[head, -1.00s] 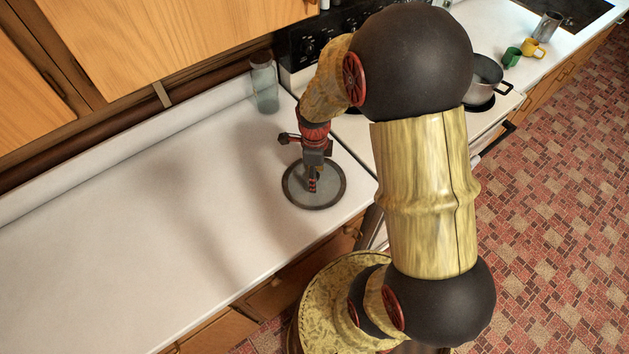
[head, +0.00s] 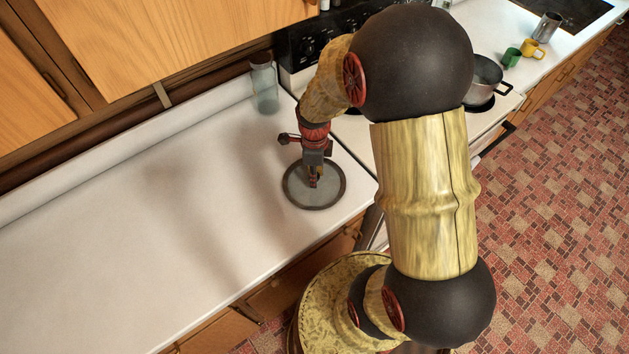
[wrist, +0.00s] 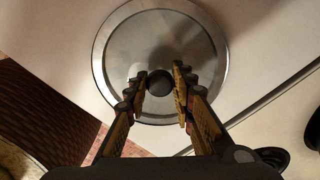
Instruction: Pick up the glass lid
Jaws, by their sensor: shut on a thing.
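The glass lid (head: 328,196) is a round, clear disc with a dark metal rim. It lies on the white counter near the front right corner, or very close above it; I cannot tell which. In the wrist view the lid (wrist: 117,55) fills the upper middle, with a round dark knob (wrist: 159,83) at its centre. My gripper (head: 313,181) points down over the middle of the lid. In the wrist view the fingers of my gripper (wrist: 160,88) stand on either side of the knob and are shut on it. In the head view the fingers hide the knob.
A clear jar (head: 264,88) stands at the back of the counter (head: 120,230). Right of the counter is the stove with a pot (head: 485,77). Beyond it are a green cup (head: 511,57), a yellow mug (head: 533,49) and a metal cup (head: 547,27). The counter's left side is clear.

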